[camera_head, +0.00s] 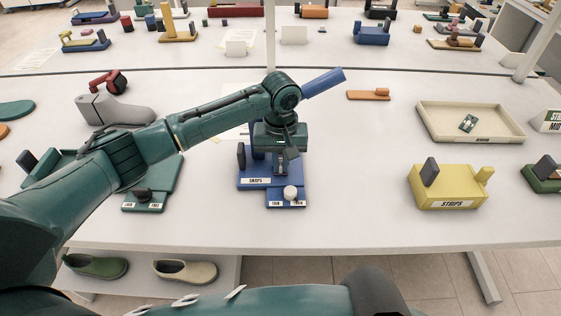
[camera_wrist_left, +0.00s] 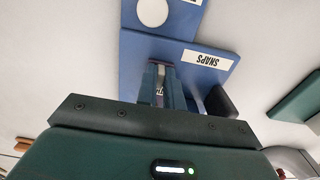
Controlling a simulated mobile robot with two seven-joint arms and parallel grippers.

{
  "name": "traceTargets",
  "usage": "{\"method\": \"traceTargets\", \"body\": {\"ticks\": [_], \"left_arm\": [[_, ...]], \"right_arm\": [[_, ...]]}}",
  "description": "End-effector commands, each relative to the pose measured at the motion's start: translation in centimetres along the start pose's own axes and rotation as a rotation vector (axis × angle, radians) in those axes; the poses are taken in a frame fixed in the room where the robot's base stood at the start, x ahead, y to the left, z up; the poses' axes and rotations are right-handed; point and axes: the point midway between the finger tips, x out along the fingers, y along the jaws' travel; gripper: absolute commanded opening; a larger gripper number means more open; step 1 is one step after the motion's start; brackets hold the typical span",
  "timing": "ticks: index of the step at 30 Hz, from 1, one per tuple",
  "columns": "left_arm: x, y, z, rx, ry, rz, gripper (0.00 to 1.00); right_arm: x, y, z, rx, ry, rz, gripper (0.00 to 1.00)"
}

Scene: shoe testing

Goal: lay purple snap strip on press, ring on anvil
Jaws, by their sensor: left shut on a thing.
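The blue press (camera_head: 252,182) labelled SNAPS stands on the front table, with a white round knob (camera_head: 290,192) at its front. It also shows in the left wrist view (camera_wrist_left: 140,48). A blue bar (camera_head: 323,83) sticks out up and right behind my left arm; it looks like the press's lever. My left gripper (camera_head: 281,168) points down over the press and is shut on a thin piece, seen only as a small purplish sliver (camera_wrist_left: 158,66) between the fingers in the left wrist view. The ring and anvil cannot be made out behind the gripper. My right gripper is out of view.
A yellow STRIPS holder (camera_head: 446,190) stands to the right, with a beige tray (camera_head: 425,122) behind it. A green device (camera_head: 166,180) and a grey shoe form (camera_head: 118,112) stand left. Table between press and STRIPS holder is clear.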

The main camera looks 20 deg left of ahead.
Motion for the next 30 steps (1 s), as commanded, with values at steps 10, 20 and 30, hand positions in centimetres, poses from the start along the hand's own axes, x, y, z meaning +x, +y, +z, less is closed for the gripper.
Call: {"method": "traceTargets", "body": {"ticks": [10, 20, 30], "left_arm": [[-0.03, 0.03, -0.01, 0.000, 0.000, 0.001, 0.00], [0.15, 0.04, 0.03, 0.000, -0.001, 0.001, 0.00], [0.14, 0.02, 0.01, 0.000, 0.000, 0.000, 0.24]], "right_arm": [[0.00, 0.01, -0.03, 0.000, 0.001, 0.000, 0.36], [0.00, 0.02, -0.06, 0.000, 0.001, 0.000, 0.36], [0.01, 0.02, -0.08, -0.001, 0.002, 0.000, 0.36]]}}
